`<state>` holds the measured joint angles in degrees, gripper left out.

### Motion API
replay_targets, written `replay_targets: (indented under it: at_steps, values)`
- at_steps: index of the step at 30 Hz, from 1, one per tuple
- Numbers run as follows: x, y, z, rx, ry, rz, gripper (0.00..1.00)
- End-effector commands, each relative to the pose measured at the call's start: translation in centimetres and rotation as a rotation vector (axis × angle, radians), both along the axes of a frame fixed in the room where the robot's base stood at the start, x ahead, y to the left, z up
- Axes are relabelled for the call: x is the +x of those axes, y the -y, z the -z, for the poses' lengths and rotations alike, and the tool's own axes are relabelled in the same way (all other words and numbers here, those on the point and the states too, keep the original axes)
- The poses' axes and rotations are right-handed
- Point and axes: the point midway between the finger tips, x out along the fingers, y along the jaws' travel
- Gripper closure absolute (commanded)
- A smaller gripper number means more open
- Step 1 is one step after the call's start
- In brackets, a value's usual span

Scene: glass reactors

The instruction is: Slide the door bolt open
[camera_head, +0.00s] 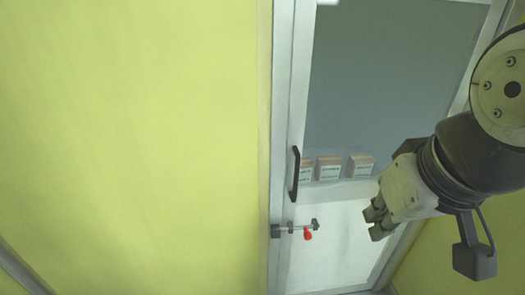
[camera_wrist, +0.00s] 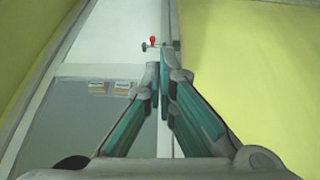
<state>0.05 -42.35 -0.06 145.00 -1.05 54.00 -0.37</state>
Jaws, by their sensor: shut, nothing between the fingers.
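The door bolt (camera_head: 296,228) is a thin grey rod with a red knob (camera_head: 308,235), set low on the door near its left edge in the head view. Its left end reaches the bracket on the door frame. In the wrist view the bolt (camera_wrist: 166,45) and its red knob (camera_wrist: 153,41) show at the top, beyond the fingertips. The door (camera_head: 345,235) has a glass upper part and a white lower panel. My gripper (camera_head: 371,222) is shut and empty, to the right of the bolt and apart from it. In the wrist view my gripper (camera_wrist: 160,68) points towards the bolt.
A black vertical handle (camera_head: 295,174) is on the door above the bolt. Several small boxes (camera_head: 328,168) show through the glass. A yellow-green wall (camera_head: 130,140) fills the left, and another wall stands at lower right.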

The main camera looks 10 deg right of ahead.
Motion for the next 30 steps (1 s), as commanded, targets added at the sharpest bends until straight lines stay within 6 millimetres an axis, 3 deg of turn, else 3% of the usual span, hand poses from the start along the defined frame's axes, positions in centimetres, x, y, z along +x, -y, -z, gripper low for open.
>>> replay_targets:
  at_steps: [5,17,23,30]
  values:
    - [2.7,0.1,1.4,-0.078,-0.076,-0.084,1.00]
    - [14.7,-1.0,9.0,-0.402,-0.378,-0.510,1.00]
    - [20.8,-3.0,14.8,-0.548,-0.519,-0.746,1.00]
    - [27.1,-6.3,23.9,-0.706,-0.676,-1.038,1.00]
